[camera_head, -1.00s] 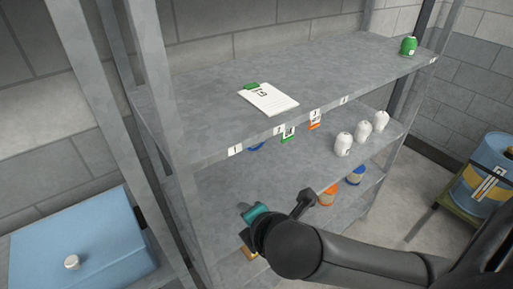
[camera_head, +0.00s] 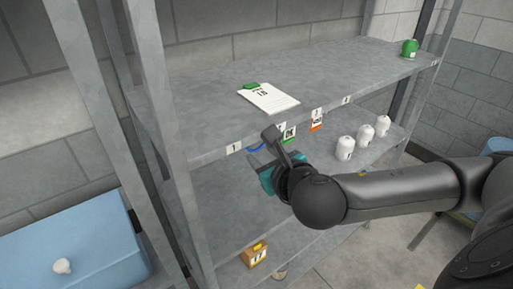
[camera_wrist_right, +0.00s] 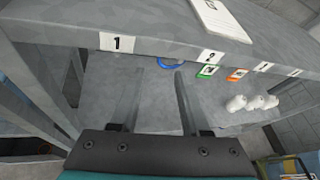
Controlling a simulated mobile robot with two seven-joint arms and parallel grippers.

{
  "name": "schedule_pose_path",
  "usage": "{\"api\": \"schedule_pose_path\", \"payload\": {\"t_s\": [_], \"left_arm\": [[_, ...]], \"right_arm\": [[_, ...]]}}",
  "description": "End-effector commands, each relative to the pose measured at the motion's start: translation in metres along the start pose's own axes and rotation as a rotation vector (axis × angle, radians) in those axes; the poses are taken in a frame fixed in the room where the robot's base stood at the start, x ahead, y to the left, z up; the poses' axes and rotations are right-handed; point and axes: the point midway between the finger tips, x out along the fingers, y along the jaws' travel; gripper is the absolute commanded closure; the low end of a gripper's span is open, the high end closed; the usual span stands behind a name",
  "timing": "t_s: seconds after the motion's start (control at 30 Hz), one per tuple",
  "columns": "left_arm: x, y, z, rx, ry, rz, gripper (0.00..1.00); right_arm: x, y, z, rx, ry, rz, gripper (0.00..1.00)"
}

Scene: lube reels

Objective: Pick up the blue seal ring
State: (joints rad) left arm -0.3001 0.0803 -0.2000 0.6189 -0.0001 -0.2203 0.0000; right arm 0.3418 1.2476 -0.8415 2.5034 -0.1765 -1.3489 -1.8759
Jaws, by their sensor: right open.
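The blue seal ring shows as a blue arc (camera_wrist_right: 173,61) just below the top shelf's front edge in the right wrist view. My right gripper (camera_wrist_right: 158,70) is open and empty, pointing in under the top shelf. The ring lies beyond its fingertips, towards the right finger. The right gripper (camera_head: 258,163) is in front of the shelving in the head view. My left gripper is not in view.
The top shelf (camera_head: 200,95) overhangs, carrying a clipboard (camera_head: 268,97) and a green container (camera_head: 409,47). White bottles (camera_head: 345,147) stand right on the middle shelf. A small orange box (camera_head: 255,255) sits lower.

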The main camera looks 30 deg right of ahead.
Motion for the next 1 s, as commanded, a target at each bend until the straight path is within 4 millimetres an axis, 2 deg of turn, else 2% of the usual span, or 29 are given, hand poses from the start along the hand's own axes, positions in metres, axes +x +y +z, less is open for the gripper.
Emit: {"api": "schedule_pose_path", "payload": {"t_s": [0.03, 0.43, 0.7, 1.0], "left_arm": [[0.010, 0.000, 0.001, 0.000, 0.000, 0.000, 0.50], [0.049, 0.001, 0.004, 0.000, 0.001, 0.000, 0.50], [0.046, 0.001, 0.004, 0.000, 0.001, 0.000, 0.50], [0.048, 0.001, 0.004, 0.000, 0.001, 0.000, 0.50]], "right_arm": [[0.004, 0.001, -0.003, 0.001, -0.004, -0.001, 0.54], [0.032, 0.001, -0.003, 0.004, -0.004, 0.001, 0.54], [0.070, 0.000, 0.000, 0.004, -0.001, 0.000, 0.54], [0.086, 0.001, -0.004, 0.003, 0.001, 0.001, 0.54]]}}
